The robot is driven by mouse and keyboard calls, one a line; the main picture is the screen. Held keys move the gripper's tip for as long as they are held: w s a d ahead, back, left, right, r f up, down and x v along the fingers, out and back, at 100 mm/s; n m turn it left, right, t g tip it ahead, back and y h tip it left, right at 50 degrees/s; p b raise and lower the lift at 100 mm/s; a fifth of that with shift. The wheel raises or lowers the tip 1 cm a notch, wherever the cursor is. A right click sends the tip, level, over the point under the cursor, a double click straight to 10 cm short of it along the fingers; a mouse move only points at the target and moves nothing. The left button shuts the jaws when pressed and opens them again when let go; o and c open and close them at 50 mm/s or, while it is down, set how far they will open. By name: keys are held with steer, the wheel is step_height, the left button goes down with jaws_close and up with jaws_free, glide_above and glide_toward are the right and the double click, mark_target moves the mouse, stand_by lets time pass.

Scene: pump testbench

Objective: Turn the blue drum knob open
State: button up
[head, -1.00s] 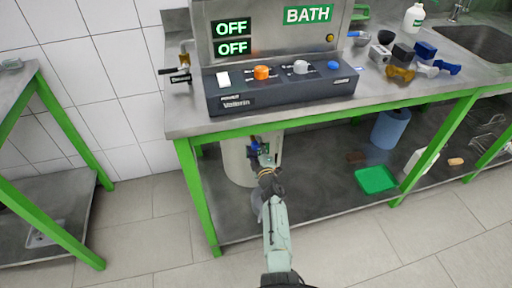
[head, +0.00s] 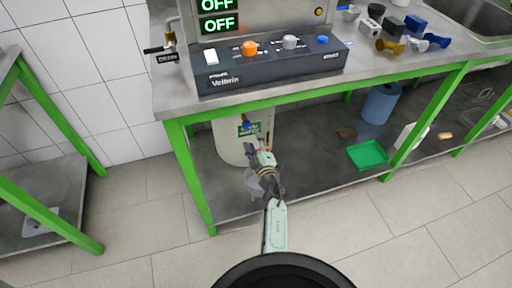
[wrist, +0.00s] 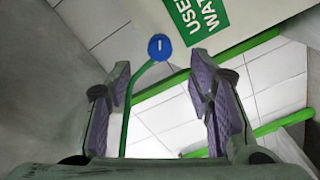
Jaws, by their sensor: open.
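The blue drum knob (wrist: 160,47) is a round blue cap with a pale mark, seen in the wrist view beside a green and white label. In the head view a small blue knob (head: 246,120) shows on the pale drum (head: 229,147) under the bench, just above my gripper. My gripper (wrist: 160,78) is open and empty, its purple-grey fingers spread. The knob appears between and beyond the fingertips, with no contact visible. In the head view my gripper (head: 258,153) is in front of the drum and hides part of it.
The green bench frame (head: 184,170) stands left of the drum, and the steel bench top (head: 180,100) overhangs it. Above are a control panel (head: 270,70) and another blue knob (head: 323,40). A green tray (head: 368,155) and blue roll (head: 381,103) occupy the lower shelf.

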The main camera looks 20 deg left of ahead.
steer(key=shift+v, duration=1.4)
